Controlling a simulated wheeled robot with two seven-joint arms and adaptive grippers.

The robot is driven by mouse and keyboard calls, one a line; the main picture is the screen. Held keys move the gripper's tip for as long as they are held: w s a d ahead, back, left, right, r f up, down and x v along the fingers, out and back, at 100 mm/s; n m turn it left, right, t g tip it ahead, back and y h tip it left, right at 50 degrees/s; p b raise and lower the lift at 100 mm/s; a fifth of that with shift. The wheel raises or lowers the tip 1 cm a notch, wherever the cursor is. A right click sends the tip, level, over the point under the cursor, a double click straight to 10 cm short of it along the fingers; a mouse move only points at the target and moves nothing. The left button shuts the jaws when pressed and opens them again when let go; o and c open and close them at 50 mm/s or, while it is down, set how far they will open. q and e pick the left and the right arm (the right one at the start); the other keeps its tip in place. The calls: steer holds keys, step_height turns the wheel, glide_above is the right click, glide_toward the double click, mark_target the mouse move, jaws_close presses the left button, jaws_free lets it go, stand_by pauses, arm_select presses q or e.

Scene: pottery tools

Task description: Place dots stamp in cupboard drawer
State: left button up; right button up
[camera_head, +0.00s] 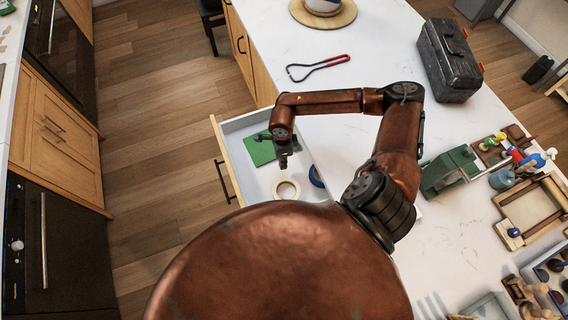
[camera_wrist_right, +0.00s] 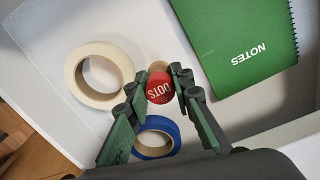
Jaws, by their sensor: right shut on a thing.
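The dots stamp (camera_wrist_right: 160,93) shows in the right wrist view as a red round top with pale lettering and a tan part beyond it. My right gripper (camera_wrist_right: 159,82) is shut on it, with a finger on each side. In the head view my right gripper (camera_head: 284,160) hangs over the open cupboard drawer (camera_head: 258,181), and the stamp is too hidden to make out. The drawer's pale floor also shows in the right wrist view (camera_wrist_right: 52,92). I cannot tell whether the stamp touches the floor. My left gripper is not in view.
The drawer holds a green notebook (camera_head: 259,149), a cream tape roll (camera_head: 286,189) and a blue tape roll (camera_head: 316,176). The blue roll lies close by the gripper in the wrist view. A toolbox (camera_head: 449,62) and a red-handled tool (camera_head: 318,67) are on the white counter.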

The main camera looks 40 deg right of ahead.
steer(key=shift+f, duration=2.2)
steer(key=shift+f, duration=0.15)
steer(key=o, duration=1.1)
steer(key=shift+c, duration=0.2)
step_height(320, 180, up, 12)
steer(key=shift+r, duration=0.2)
